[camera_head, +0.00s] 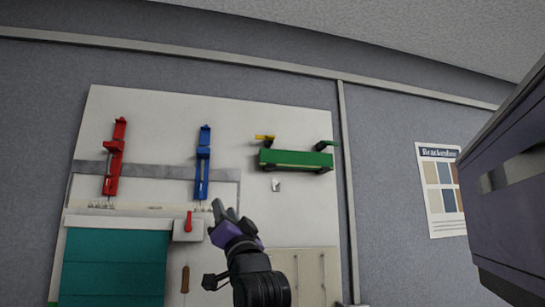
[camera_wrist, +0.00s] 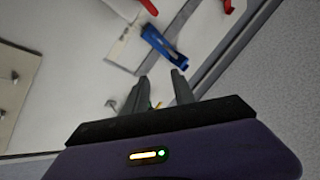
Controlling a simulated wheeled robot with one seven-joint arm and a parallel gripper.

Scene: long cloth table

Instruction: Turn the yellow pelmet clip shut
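The yellow pelmet clip (camera_head: 264,137) sticks out sideways at the upper left end of the green pelmet (camera_head: 295,159), high on the white board. A dark clip (camera_head: 325,145) is at the pelmet's right end. My gripper (camera_head: 223,209) is below and left of the pelmet, pointing up, apart from the clip. In the wrist view my gripper (camera_wrist: 162,82) has its two fingers spread, with nothing held between them. A small yellow speck (camera_wrist: 158,105) shows low between the fingers; it may be the clip, mostly hidden by my gripper.
A blue bracket (camera_head: 203,165) and a red bracket (camera_head: 114,160) hang left of the pelmet. A small red-handled switch (camera_head: 188,222) and a teal blind (camera_head: 115,262) are lower left. A small light fitting (camera_head: 276,185) sits under the pelmet. A swatch poster (camera_head: 441,190) hangs right.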

